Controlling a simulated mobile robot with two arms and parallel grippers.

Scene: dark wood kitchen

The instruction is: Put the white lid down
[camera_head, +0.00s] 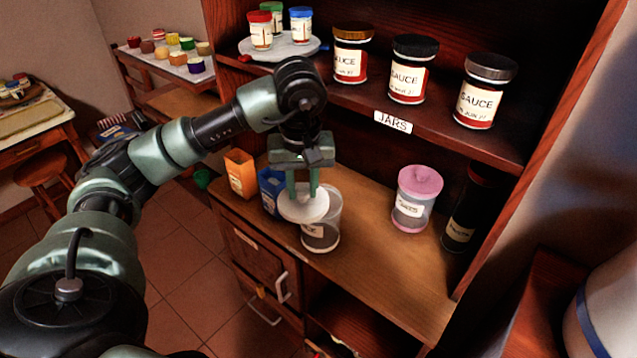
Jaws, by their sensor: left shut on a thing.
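My left gripper (303,188) points down over the counter of the shelf unit and is shut on the white lid (300,206). The lid is a round white disc, held roughly level. Behind and below it stands a clear canister (323,234) with dark contents and a pale label. The lid overlaps the canister's left side in the picture. I cannot tell whether lid and canister touch. The canister's right rim shows uncovered. My right gripper is not in view.
Orange (241,174) and blue (271,190) boxes stand left. Several sauce jars (411,72) line the shelf above. The front middle counter is clear.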

